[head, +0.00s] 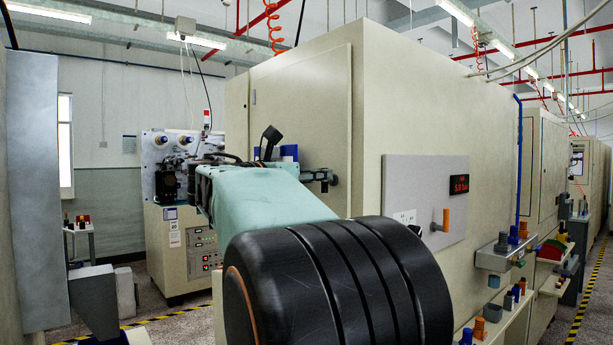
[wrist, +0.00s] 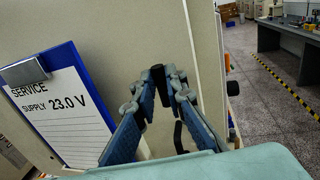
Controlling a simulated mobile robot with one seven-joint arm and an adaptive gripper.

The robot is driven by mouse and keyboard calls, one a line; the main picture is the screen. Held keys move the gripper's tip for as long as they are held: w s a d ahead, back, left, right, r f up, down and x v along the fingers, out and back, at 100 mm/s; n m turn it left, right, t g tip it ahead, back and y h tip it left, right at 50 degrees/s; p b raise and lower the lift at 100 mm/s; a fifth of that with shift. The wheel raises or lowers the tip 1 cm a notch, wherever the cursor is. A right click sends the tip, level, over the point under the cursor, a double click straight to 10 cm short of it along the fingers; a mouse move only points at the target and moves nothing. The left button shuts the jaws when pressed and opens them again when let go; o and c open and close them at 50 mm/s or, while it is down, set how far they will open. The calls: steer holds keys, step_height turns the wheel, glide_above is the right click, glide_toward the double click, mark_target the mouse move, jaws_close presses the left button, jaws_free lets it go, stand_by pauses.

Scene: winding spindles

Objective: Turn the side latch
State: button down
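The side latch seems to be the dark upright handle (wrist: 158,78) on the pale cabinet face, seen between my fingertips in the wrist view. My gripper (wrist: 162,82) points at the cabinet, with one blue-grey finger on each side of this dark piece. The fingertips are close together; I cannot tell whether they touch it. In the head view my gripper (head: 310,176) is at the cabinet door, near the door's right edge. My own arm hides part of it, and the latch cannot be told apart there.
A grey side panel (head: 425,205) carries an orange handle (head: 443,219) and a red display (head: 459,184). A machine (head: 180,220) stands behind at left. Open floor (wrist: 262,120) lies right of the cabinet edge.

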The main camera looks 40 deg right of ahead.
steer(key=shift+f+b, duration=0.1)
steer(key=shift+b, duration=0.2)
steer(key=m+b, duration=0.3)
steer(key=m+h+b, duration=0.1)
steer(key=m+b, duration=0.2)
steer(key=m, duration=0.1)
steer(key=f+m+h+b, duration=0.1)
steer(key=m+b, duration=0.2)
steer(key=m, duration=0.1)
steer(key=shift+s+f+g, duration=0.1)
steer(key=shift+s+g, duration=0.3)
steer(key=m+g+b, duration=0.1)
steer(key=m+b, duration=0.1)
steer(key=m, duration=0.2)
steer(key=shift+f+h+b, duration=0.15)
steer(key=shift+h+b, duration=0.15)
steer(key=shift+f+m+g+b, duration=0.1)
steer(key=shift+m+g+b, duration=0.75)
steer(key=shift+m, duration=1.75)
steer(key=c, duration=2)
jaws_free()
steer(key=shift+o, duration=0.2)
